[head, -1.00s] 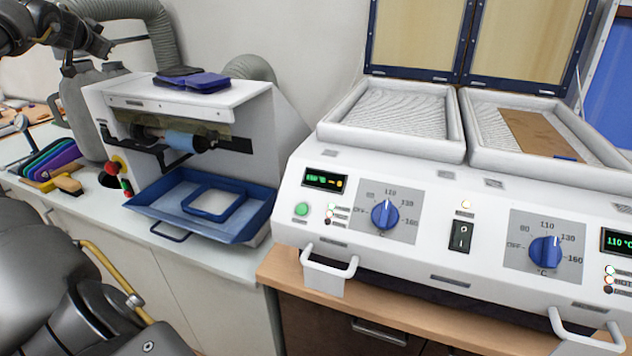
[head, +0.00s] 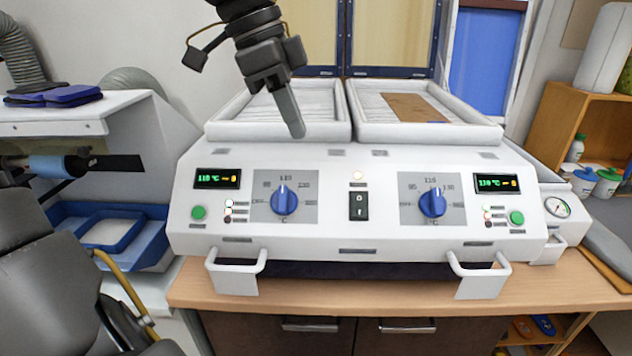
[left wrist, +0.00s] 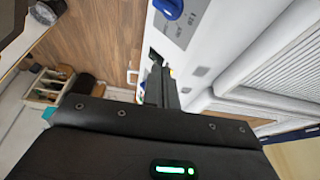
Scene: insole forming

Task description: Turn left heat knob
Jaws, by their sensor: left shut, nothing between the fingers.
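The left heat knob (head: 284,200) is a blue dial on a grey scale plate on the white heater's sloping front. Its pointer stands roughly upright, near the 110 mark. The right heat knob (head: 433,202) is a like blue dial. My left gripper (head: 293,128) is shut and empty, pointing down above the left side of the heater, up and behind the left knob and apart from it. In the left wrist view the shut fingers (left wrist: 160,88) show beside the white panel, with a blue knob (left wrist: 169,8) cut off at the top edge. My right gripper is out of view.
A rocker switch (head: 359,206) sits between the knobs. White handles (head: 236,268) stick out below the panel. Open trays (head: 345,118) lie behind. Space before the panel is clear.

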